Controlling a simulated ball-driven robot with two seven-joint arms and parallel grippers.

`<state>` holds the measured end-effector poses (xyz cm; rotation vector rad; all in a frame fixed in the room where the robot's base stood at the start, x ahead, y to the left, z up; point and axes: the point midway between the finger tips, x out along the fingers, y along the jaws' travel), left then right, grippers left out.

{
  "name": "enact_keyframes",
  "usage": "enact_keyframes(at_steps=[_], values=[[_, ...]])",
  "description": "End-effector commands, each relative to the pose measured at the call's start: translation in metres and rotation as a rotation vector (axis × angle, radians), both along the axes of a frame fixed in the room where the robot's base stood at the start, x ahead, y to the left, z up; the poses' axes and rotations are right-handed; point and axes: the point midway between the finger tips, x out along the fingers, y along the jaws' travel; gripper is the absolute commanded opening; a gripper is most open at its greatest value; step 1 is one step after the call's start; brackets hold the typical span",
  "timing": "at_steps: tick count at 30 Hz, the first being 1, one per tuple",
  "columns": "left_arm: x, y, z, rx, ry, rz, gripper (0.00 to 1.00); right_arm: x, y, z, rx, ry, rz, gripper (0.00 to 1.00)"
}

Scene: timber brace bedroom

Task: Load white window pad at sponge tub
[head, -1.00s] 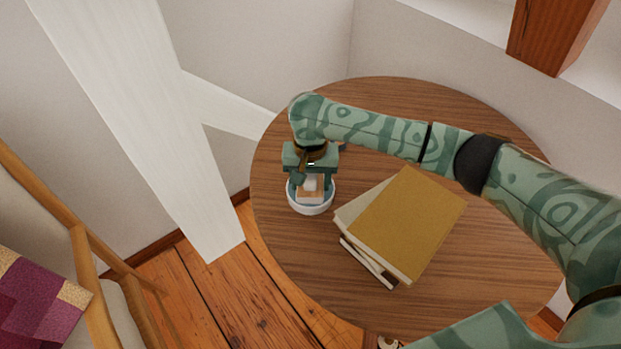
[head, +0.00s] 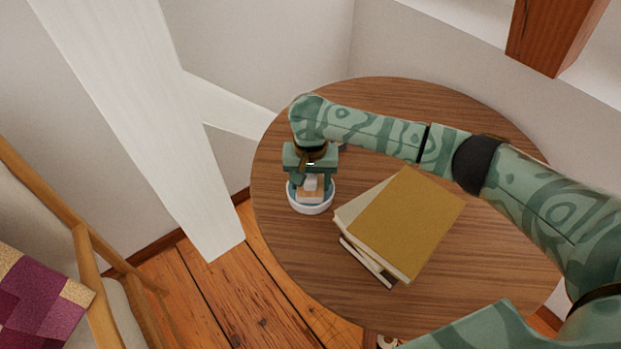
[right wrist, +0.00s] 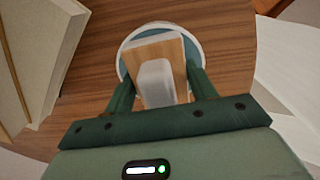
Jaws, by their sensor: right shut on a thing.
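The window pad (right wrist: 160,54) has a tan wood-coloured block, a pale grip and a white edge at its far end. My right gripper (right wrist: 160,82) is shut on the pad, one finger on each side. The sponge tub (head: 301,209) is a small round white bowl on the table's left part, blue-grey inside. It also shows in the right wrist view (right wrist: 121,68). The pad (head: 316,197) is over or inside the tub's opening, and its underside is hidden. I cannot tell whether it touches the bottom. My left gripper is not in view.
The round wooden table (head: 470,275) carries a stack of books (head: 408,225) with a mustard cover, just right of the tub. A white timber brace (head: 140,110) slants down left of the table. A wooden chair (head: 88,270) stands at lower left.

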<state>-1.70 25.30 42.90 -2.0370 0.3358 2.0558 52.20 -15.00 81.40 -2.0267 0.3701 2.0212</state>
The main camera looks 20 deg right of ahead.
Motion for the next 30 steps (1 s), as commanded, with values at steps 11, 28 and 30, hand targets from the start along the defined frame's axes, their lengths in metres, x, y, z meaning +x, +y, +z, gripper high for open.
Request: enact_keyframes(at_steps=[11, 28, 30], values=[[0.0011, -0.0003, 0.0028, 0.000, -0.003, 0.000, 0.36, -0.0007, -0.0002, -0.0008, -0.001, 0.001, 0.000, 0.38], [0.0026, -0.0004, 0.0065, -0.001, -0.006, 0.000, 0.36, -0.0013, -0.0004, -0.0022, -0.001, 0.004, 0.000, 0.38], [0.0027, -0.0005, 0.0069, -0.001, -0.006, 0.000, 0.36, -0.0014, -0.0005, -0.0024, -0.002, 0.004, 0.000, 0.38]])
